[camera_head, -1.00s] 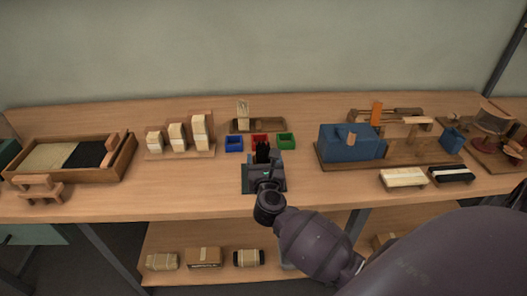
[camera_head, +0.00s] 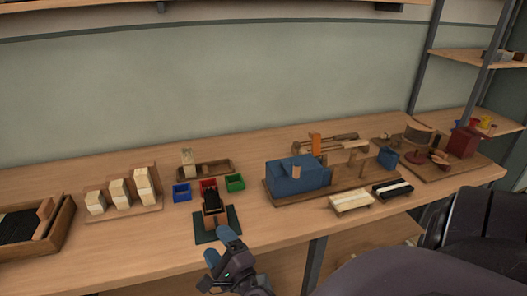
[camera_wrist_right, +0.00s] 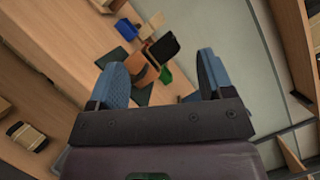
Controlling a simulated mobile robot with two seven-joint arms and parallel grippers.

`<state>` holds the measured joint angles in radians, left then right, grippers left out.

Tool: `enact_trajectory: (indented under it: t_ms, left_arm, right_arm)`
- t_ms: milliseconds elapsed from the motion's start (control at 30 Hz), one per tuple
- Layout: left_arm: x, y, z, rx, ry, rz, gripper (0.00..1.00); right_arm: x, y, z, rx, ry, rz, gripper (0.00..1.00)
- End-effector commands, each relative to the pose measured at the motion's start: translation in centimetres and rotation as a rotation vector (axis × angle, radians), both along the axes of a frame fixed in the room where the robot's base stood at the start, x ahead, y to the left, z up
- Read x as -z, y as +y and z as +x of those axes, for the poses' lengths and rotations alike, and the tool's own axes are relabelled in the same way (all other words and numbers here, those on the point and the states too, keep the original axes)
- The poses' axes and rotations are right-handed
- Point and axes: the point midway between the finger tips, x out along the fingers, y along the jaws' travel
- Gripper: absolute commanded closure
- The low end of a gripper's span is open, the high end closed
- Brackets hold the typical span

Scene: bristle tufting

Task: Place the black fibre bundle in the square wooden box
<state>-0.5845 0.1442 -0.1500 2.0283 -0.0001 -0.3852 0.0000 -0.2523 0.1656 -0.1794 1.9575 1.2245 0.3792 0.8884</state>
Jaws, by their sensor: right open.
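The black fibre bundle (camera_head: 213,200) stands in a small brown wooden box (camera_head: 215,220) on a dark green mat (camera_head: 233,228). In the right wrist view the bundle (camera_wrist_right: 163,46) rises from the box (camera_wrist_right: 143,73), seen between my fingers. How deep it sits is hard to tell. My right gripper (camera_head: 220,247), with blue fingertips, is open and empty in front of the mat, apart from the box. It also shows open in the right wrist view (camera_wrist_right: 161,75). My left gripper is not in view.
Blue (camera_head: 181,192), red (camera_head: 208,183) and green (camera_head: 235,183) bins stand behind the box. Pale blocks (camera_head: 120,192) are on a board to the left. A blue machine (camera_head: 298,177) stands to the right. The bench front is clear beside the mat.

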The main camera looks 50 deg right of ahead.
Motion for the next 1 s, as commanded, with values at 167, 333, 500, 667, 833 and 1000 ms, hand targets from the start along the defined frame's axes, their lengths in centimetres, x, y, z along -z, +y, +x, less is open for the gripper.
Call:
enact_trajectory:
  t_ms: [167,333,500,667,833,1000]
  left_arm:
    - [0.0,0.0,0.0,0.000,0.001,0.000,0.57]
    - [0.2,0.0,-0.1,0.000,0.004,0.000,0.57]
    - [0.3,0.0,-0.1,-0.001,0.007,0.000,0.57]
    - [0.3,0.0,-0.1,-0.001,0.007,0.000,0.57]
    - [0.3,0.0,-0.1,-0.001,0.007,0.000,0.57]
    - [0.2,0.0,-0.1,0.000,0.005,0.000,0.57]
  right_arm:
    - [2.8,2.0,-2.9,-0.096,0.153,-0.533,0.26]
    - [6.7,3.1,-6.1,-0.206,0.312,-1.049,0.26]
    - [11.0,2.8,-10.1,-0.343,0.477,-1.541,0.26]
    - [13.9,1.6,-13.3,-0.467,0.600,-1.888,0.26]
    - [15.2,0.7,-15.1,-0.542,0.665,-2.067,0.26]
    - [15.4,0.5,-15.3,-0.554,0.675,-2.097,0.26]
